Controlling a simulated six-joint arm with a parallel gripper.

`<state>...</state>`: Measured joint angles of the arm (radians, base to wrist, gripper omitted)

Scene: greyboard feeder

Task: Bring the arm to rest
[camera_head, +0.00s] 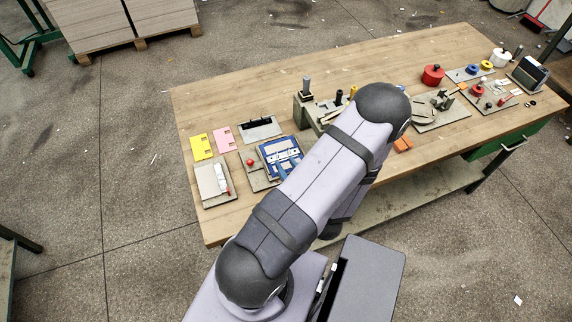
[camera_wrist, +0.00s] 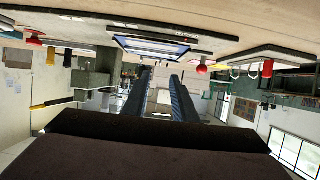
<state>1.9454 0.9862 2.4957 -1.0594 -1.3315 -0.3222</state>
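My arm reaches up and right across the front of the workbench (camera_head: 250,85) in the head view, bent at a dark rounded joint. Nothing is held between the fingers. The wrist view is upside down, with the bench top along its upper edge and a blue-framed fixture (camera_wrist: 160,46) just beyond the fingertips in the picture.
On the bench are a blue fixture (camera_head: 282,157), yellow card (camera_head: 201,147), pink card (camera_head: 224,139), grey board with a white part (camera_head: 213,183), red pot (camera_head: 433,75) and white pot (camera_head: 500,57). A grey block fixture (camera_head: 306,108) stands close behind my arm. The bench's back-left area is clear.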

